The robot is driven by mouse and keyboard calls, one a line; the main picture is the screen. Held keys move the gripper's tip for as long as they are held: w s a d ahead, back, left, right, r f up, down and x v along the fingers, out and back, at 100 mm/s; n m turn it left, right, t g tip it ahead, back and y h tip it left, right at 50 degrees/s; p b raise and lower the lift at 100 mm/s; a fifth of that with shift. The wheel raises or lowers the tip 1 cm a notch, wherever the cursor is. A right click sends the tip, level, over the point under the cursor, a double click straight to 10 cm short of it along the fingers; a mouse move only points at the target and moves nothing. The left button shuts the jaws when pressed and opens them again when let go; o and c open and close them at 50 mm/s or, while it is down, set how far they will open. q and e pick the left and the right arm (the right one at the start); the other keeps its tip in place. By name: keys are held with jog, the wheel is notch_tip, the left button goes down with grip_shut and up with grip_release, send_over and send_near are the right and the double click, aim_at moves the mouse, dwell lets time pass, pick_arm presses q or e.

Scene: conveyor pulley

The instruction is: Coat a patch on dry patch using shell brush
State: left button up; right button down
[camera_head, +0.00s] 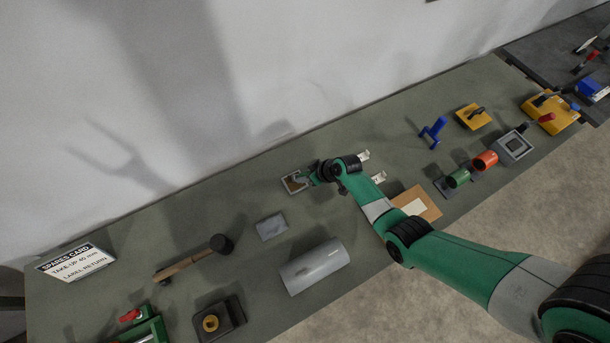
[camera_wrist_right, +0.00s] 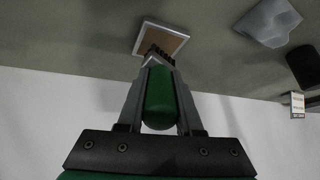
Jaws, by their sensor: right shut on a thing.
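My right gripper (camera_head: 309,179) is shut on a brush with a green handle (camera_wrist_right: 160,98). The dark bristles (camera_wrist_right: 157,54) point at a small shallow tray with a pale rim and brown inside (camera_head: 284,182). This tray also shows in the right wrist view (camera_wrist_right: 186,41). The bristle tip overlaps the tray; whether it touches the brown surface I cannot tell. A tan board with a pale rectangle (camera_head: 416,207) lies to the right, partly behind my right arm. I cannot tell for sure which surface is the dry patch. My left gripper is not in view.
A grey block (camera_head: 271,227) and a grey half-cylinder (camera_head: 315,267) lie close in front of the tray. A mallet (camera_head: 196,259), a black block with a yellow ring (camera_head: 217,319) and a sign (camera_head: 77,262) are left. Green (camera_head: 458,178) and red (camera_head: 485,161) rollers stand right.

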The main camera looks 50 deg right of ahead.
jog(key=shift+f+b, duration=0.35)
jog(key=shift+f, duration=0.05)
dwell(1.2)
notch_tip(320, 180, up, 7)
jog(key=p, duration=0.7)
jog(key=shift+r, duration=0.15)
notch_tip(320, 180, down, 8)
jog(key=b, duration=0.7)
jog(key=shift+r, duration=0.4)
